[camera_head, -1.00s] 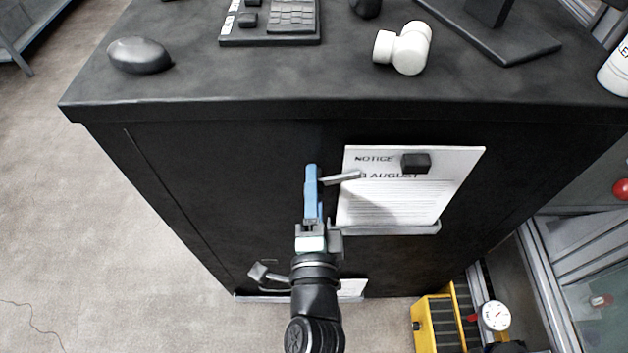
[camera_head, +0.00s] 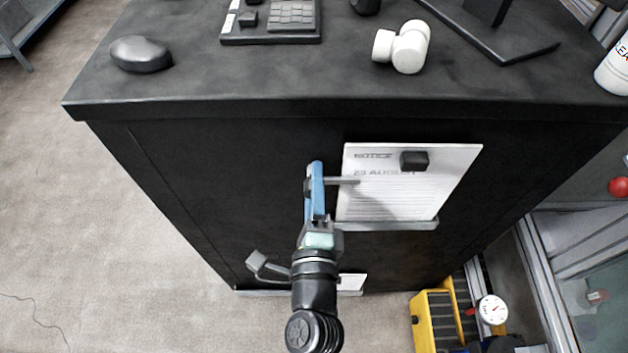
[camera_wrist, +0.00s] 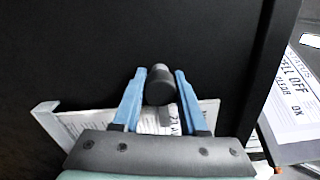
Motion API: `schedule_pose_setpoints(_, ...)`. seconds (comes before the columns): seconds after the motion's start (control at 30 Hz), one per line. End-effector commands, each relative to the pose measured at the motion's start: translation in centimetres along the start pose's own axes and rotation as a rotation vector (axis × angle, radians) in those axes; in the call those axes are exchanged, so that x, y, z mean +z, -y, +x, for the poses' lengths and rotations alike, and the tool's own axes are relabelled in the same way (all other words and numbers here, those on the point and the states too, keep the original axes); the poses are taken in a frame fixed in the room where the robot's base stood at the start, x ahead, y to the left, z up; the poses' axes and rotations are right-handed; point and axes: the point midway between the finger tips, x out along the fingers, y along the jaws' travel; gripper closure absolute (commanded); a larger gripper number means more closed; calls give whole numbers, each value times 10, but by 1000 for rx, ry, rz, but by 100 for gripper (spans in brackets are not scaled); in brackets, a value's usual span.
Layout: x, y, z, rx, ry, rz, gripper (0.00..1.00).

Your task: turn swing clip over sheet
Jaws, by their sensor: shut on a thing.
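The swing clip (camera_head: 343,181) is a thin grey bar on the dark front panel, beside the sheet's left edge. It lies about level, and its right end overlaps the left margin of the white notice sheet (camera_head: 400,205) in the head view. My gripper (camera_head: 315,165), with blue fingers, is shut on the clip's left part. In the wrist view, a dark round knob (camera_wrist: 160,89) sits between my fingertips (camera_wrist: 160,73). The sheet (camera_wrist: 150,118) shows behind the fingers there. My fingers hide part of the clip, and I cannot tell if the bar presses on the paper.
A black block (camera_head: 414,160) sits on the sheet's upper part. A grey ledge (camera_head: 390,226) runs under its lower edge. The worktop (camera_head: 250,75) overhangs above, with a mouse (camera_head: 141,54) and white pipe fitting (camera_head: 402,46). A yellow case (camera_head: 436,320) stands low right.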

Motion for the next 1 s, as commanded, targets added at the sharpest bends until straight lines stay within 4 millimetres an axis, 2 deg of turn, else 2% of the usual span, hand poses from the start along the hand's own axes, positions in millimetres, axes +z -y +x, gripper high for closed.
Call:
schedule_pose_setpoints(0.17, 0, 0, 0, 1, 0, 5, 100)
schedule_pose_setpoints(0.2, 0, 0, 0, 1, 0, 5, 51)
schedule_pose_setpoints(0.33, 0, 0, 0, 1, 0, 3, 28)
schedule_pose_setpoints(0.73, 0, -2, -6, 1, 1, 2, 28)
schedule_pose_setpoints(0.87, 0, -4, -22, 3, 1, 2, 28)
schedule_pose_setpoints(1.0, 0, -5, -46, 4, 1, 2, 28)
